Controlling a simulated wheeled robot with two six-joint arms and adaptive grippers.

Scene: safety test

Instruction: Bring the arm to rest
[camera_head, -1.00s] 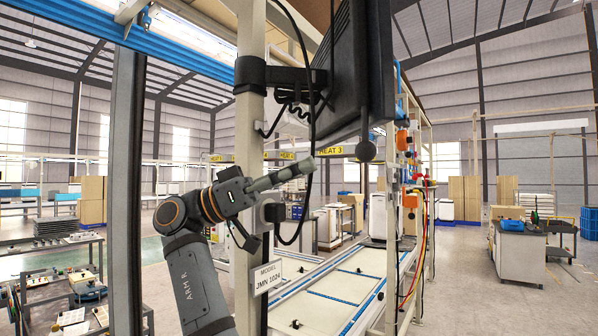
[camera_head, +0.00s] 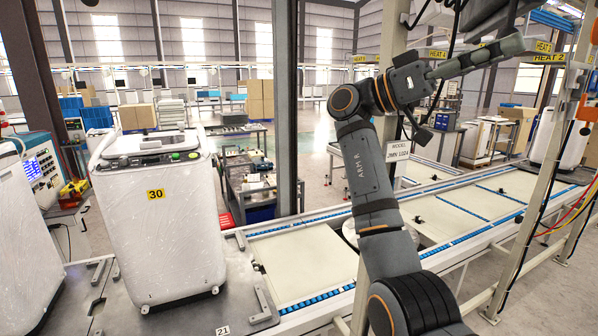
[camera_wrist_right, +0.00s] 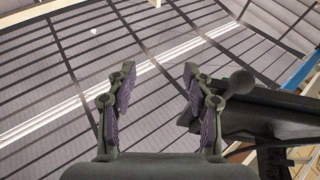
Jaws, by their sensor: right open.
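My right arm (camera_head: 370,185), marked ARM R, rises from the bottom right of the head view and bends at the wrist. My right gripper (camera_head: 512,47) points to the right and slightly up, high in front of the post, with its fingers seen side-on. In the right wrist view the gripper (camera_wrist_right: 159,70) has its two fingers well apart with nothing between them. A dark monitor-like body (camera_wrist_right: 265,118) and a round knob (camera_wrist_right: 242,82) show beside the right finger; whether they touch cannot be told. My left gripper is not in view.
A pale post (camera_head: 398,40) with a model sign (camera_head: 397,151) stands behind the arm. A conveyor (camera_head: 305,265) runs below. A white washing machine (camera_head: 160,220) labelled 30 stands at left. Another post with hanging cables (camera_head: 575,215) is at right. A dark overhead body (camera_head: 490,17) hangs near the gripper.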

